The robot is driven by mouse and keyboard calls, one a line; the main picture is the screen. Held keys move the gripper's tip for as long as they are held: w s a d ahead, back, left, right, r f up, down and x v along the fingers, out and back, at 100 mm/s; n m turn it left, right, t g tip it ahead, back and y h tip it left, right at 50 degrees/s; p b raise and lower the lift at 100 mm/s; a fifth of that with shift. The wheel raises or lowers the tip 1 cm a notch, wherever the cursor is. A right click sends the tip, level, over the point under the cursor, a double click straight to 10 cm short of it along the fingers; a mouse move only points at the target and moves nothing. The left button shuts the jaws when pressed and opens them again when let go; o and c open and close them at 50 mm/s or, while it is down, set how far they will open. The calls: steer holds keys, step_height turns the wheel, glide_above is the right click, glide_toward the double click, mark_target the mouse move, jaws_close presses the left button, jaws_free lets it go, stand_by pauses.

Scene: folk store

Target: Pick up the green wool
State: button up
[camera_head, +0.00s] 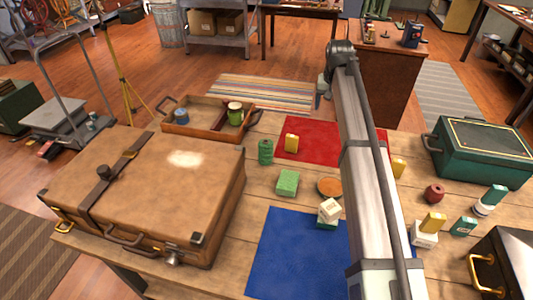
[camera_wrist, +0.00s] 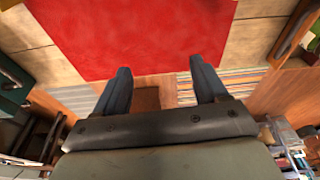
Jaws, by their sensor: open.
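A ribbed green cylinder (camera_head: 265,152) stands upright on the wooden table at the left edge of the red mat; it may be the green wool. A lighter green rounded thing (camera_head: 235,113) sits in the brown tray (camera_head: 188,131), and could also be wool; I cannot tell which. A green block (camera_head: 287,183) lies nearer, on bare table. My gripper (camera_wrist: 160,68) is open and empty in the wrist view, with its fingers apart above the table's far edge, beyond the red mat (camera_wrist: 140,25). Neither green candidate is clearly visible between or beside the fingers.
A big brown suitcase (camera_head: 150,190) fills the table's left. A green case (camera_head: 485,150) and a black case (camera_head: 510,262) stand at the right. A yellow block (camera_head: 292,143), small stacked blocks, a blue mat (camera_head: 290,255) and an orange dish (camera_head: 330,187) lie between.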

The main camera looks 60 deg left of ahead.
steer(key=r+n+g+h, duration=0.1)
steer(key=g+h, duration=0.1)
glide_above(264, 143)
steer(key=a, duration=0.1)
steer(key=f, duration=0.8)
steer(key=shift+w+a, duration=0.2)
steer(key=shift+w, duration=0.05)
steer(key=shift+d+f, duration=0.15)
steer(key=shift+f, duration=1.2)
steer(key=shift+d+f, duration=0.1)
steer(key=shift+f, duration=1.2)
steer(key=shift+c, duration=0.5)
steer(key=c, duration=0.9)
steer(key=shift+o, duration=0.2)
steer(key=shift+r, duration=0.1)
